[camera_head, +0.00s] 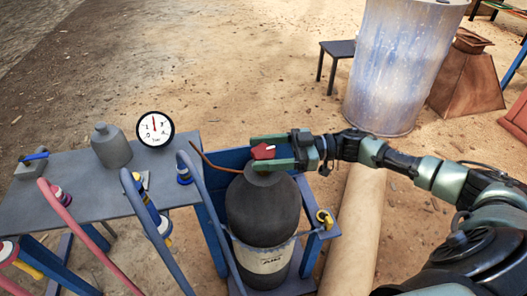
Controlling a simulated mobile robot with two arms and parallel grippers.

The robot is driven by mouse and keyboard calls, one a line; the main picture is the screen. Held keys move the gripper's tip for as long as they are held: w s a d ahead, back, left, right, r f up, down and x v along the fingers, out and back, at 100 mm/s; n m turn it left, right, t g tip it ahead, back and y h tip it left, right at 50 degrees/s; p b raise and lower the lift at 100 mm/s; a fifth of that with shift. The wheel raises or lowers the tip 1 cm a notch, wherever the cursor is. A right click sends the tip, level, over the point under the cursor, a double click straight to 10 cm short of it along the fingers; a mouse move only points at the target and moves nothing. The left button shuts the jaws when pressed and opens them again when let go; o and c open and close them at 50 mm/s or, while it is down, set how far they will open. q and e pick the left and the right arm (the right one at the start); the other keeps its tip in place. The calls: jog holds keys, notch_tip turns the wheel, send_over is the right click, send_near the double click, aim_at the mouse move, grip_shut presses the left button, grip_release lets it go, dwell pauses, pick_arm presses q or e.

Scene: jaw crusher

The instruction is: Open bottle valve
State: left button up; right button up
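A dark grey gas bottle (262,212) with a white label stands upright in a blue frame. Its red valve handle (262,152) sits at the top. My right gripper (262,152) reaches in from the right, and its two green fingers lie on the far and near sides of the red handle. The handle nearly fills the gap between them in this view. I cannot tell whether the fingers press on it. The near finger and gripper hide part of the valve neck. My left gripper is not in view.
A grey table (85,197) at left carries a pressure gauge (155,129), a grey weight-like object (110,146) and hose fittings. Red and blue hoses curve in front. A metal drum (402,65) and a small dark stool (338,50) stand behind on open sandy ground.

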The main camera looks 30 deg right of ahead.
dwell(0.3)
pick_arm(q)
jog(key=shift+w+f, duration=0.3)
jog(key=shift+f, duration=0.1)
pick_arm(e)
jog(key=v, duration=0.7)
jog(key=shift+d, duration=0.4)
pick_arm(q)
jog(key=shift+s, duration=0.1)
